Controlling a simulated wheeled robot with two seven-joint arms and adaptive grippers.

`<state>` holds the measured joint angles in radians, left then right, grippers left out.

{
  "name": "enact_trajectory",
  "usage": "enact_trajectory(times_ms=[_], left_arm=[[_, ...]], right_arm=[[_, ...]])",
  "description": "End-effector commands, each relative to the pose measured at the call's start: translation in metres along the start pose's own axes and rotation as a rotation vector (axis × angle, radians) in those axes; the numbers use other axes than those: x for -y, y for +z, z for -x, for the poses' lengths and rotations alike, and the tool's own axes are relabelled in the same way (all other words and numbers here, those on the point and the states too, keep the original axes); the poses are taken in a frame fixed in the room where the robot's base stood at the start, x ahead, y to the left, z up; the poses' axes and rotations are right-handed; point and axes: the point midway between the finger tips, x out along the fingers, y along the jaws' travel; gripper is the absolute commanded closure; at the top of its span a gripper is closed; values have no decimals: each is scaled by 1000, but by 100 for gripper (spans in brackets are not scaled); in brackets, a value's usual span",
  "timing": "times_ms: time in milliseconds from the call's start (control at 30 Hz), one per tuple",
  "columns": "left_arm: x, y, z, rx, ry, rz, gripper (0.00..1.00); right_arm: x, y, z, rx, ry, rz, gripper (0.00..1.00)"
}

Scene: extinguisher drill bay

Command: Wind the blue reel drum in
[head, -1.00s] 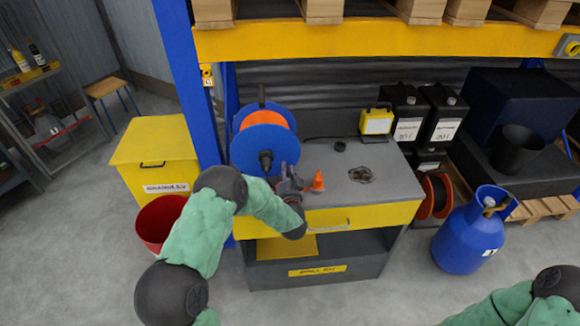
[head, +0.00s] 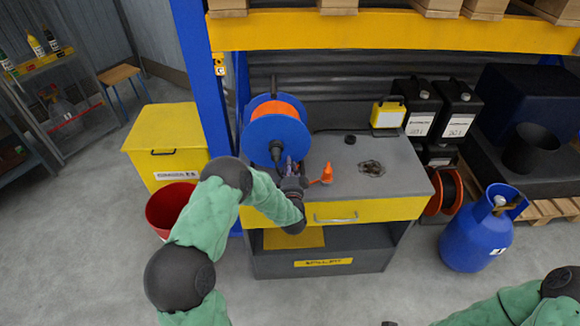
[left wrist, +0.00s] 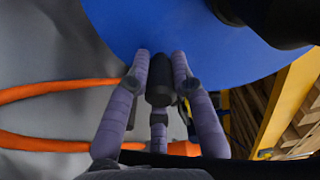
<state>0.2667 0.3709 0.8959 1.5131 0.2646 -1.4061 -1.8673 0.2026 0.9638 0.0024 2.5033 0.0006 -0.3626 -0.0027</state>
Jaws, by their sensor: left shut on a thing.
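The blue reel drum (head: 262,131), with an orange hose or cable wound on it, stands at the left end of the grey-topped bench. A black knob (left wrist: 159,82) projects in front of its blue flange in the left wrist view. My left gripper (head: 287,170) is just below and right of the drum's hub; in the left wrist view its purple-grey fingers (left wrist: 160,70) are closed around the knob. An orange end piece (head: 325,174) lies on the bench right of the gripper. Two orange strands (left wrist: 60,92) run left of the fingers.
The bench (head: 400,175) carries a yellow work light (head: 388,114) and black jugs stand to its right. A blue upright (head: 193,70) is close left of the drum. A red bucket (head: 160,213), yellow bin (head: 165,135) and blue gas cylinder (head: 478,235) stand around.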

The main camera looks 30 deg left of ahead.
Motion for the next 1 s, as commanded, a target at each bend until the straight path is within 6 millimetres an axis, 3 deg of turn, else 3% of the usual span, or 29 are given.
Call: enact_trajectory(times_ms=[100, 133, 200, 667, 1000], left_arm=[[-4, 1, 2, 2, 10, 0, 100], [-4, 1, 2, 2, 10, 1, 74], [-4, 1, 2, 2, 10, 1, 54], [-1, 0, 8, 0, 4, 1, 53], [-1, 0, 69, -2, 5, 1, 53]], right_arm=[[0, 0, 0, 0, 0, 0, 60], [0, 0, 0, 0, 0, 0, 60], [0, 0, 0, 0, 0, 0, 60], [0, 0, 0, 0, 0, 0, 60], [0, 0, 0, 0, 0, 0, 60]])
